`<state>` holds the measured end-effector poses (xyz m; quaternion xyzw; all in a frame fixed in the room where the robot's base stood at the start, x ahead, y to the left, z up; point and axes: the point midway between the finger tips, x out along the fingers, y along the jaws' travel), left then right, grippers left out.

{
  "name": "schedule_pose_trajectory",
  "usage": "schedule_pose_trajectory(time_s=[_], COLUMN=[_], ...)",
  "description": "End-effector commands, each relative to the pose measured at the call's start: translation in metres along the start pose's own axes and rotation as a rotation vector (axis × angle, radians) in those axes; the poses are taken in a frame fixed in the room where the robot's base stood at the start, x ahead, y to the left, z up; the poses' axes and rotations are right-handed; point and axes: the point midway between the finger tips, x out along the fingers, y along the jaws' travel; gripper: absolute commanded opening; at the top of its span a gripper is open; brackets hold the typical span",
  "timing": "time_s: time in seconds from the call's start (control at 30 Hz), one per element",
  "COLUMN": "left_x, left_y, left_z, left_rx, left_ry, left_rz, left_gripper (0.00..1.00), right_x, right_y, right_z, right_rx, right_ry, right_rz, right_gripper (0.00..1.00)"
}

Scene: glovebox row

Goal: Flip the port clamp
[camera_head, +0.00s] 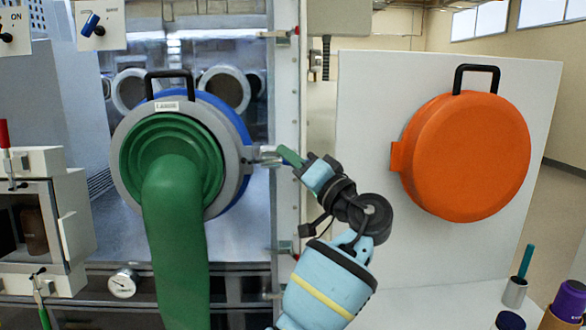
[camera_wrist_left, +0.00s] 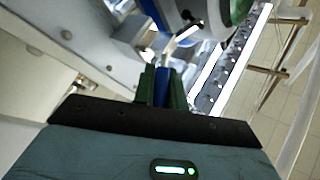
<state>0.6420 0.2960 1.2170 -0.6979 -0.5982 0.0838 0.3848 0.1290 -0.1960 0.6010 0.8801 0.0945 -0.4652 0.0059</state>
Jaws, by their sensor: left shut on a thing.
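The port clamp (camera_head: 268,157) is a small metal latch on the right edge of the grey port ring (camera_head: 124,180). My left gripper (camera_head: 289,156) is at the clamp's right end, with its green fingers pointing left. In the left wrist view the green fingers (camera_wrist_left: 162,88) are shut on the blue grip of the clamp (camera_wrist_left: 162,84). A bright metal lever (camera_wrist_left: 184,38) runs on beyond the fingertips towards the port. The fingers hide much of the grip in the head view. My right gripper is not in view.
A green glove sleeve (camera_head: 176,235) hangs from the port. A white frame post (camera_head: 287,85) stands just behind my gripper. An orange round cover (camera_head: 467,157) hangs on a white panel (camera_head: 365,110) at the right. Cups and bottles (camera_head: 515,291) stand at the lower right.

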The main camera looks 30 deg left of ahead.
Motion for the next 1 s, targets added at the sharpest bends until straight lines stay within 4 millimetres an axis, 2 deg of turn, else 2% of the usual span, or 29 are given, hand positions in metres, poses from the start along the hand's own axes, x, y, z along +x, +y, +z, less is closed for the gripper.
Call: schedule_pose_trajectory(time_s=[0.73, 0.77, 0.8, 0.9, 1.0], left_x=[0.0007, 0.0007, 0.0007, 0.0007, 0.0007], left_y=[0.0003, 0.0002, 0.0003, 0.0003, 0.0004], left_z=[0.0001, 0.0001, 0.0001, 0.0002, 0.0002], left_rx=[0.039, 0.038, 0.038, 0.038, 0.038], left_ry=[-0.049, -0.049, -0.049, -0.049, -0.049], left_rz=[-0.063, -0.063, -0.063, -0.063, -0.063], left_gripper=[0.0, 0.16, 0.21, 0.34, 0.35], right_x=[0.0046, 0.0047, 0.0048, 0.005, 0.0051], right_y=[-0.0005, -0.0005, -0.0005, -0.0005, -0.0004], right_z=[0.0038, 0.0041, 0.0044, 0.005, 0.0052], right_rx=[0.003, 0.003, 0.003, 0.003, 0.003], right_ry=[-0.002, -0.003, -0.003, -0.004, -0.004], right_rz=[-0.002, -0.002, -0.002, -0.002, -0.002], right_gripper=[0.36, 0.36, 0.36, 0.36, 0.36])
